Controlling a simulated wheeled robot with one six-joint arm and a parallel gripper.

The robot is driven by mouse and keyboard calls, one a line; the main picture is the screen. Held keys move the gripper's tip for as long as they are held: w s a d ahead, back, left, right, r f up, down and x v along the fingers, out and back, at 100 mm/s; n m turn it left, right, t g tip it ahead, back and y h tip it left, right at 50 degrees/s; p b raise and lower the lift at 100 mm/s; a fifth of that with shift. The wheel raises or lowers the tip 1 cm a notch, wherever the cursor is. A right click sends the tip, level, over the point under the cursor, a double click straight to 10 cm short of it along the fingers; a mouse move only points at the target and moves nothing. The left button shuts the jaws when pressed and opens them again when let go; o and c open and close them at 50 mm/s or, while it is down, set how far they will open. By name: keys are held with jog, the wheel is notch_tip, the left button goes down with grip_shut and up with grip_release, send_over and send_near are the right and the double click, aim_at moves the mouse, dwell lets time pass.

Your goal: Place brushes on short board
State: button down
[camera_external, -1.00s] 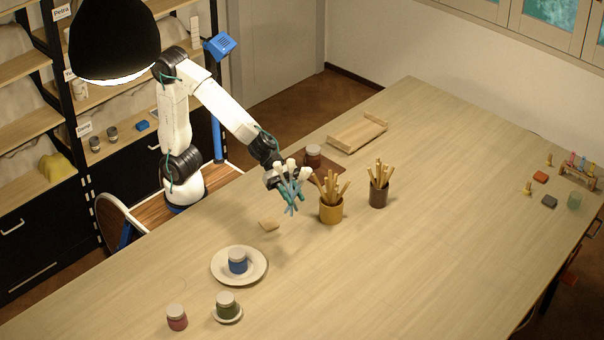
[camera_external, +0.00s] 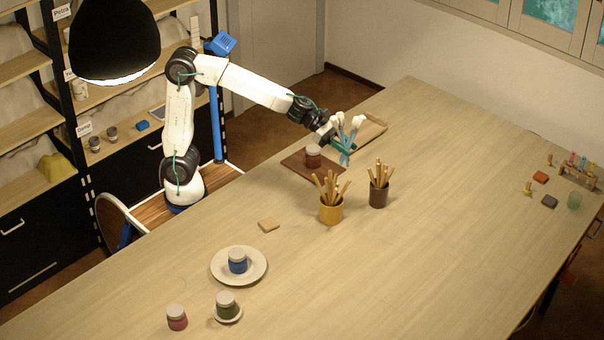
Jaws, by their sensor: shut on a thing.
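My gripper (camera_external: 342,147) is shut on a bunch of brushes (camera_external: 345,132) with white tops and blue-grey handles. It holds them roughly upright, white ends up, in front of a light wooden board (camera_external: 374,134) with raised ends at the back of the table. The brushes and gripper hide the left part of this board. A dark brown board (camera_external: 296,167) lies just left of the gripper, with a lidded red-brown jar (camera_external: 313,155) on it. I cannot tell for sure which board is the short one, nor the exact height of the brushes above the table.
A yellow cup (camera_external: 331,212) and a brown cup (camera_external: 378,196), both full of wooden sticks, stand in front of the gripper. A tan square (camera_external: 268,225), a plate with a blue jar (camera_external: 238,262) and other jars are nearer. The table's right middle is clear.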

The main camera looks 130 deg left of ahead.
jog(key=s+a+n+g+y, duration=0.15)
jog(key=s+a, duration=0.35)
jog(key=a, duration=0.6)
jog(key=s+a+n+y, duration=0.2)
jog(key=s+a+y, duration=0.15)
jog(key=a, duration=0.75)
jog(key=n+g+y, duration=0.3)
jog(key=n, duration=0.1)
send_over(358, 133)
notch_tip(358, 133, down, 16)
jog(key=shift+s+a+f, duration=0.1)
jog(key=shift+s+f, duration=0.05)
jog(key=shift+f, duration=0.85)
jog(key=shift+s+a+f, duration=0.1)
jog(key=shift+s+f, duration=0.05)
jog(key=shift+f, duration=0.85)
jog(key=shift+f, duration=0.2)
jog(key=c, duration=1.2)
grip_release()
jog(key=shift+o, duration=0.6)
jog(key=shift+r, duration=0.15)
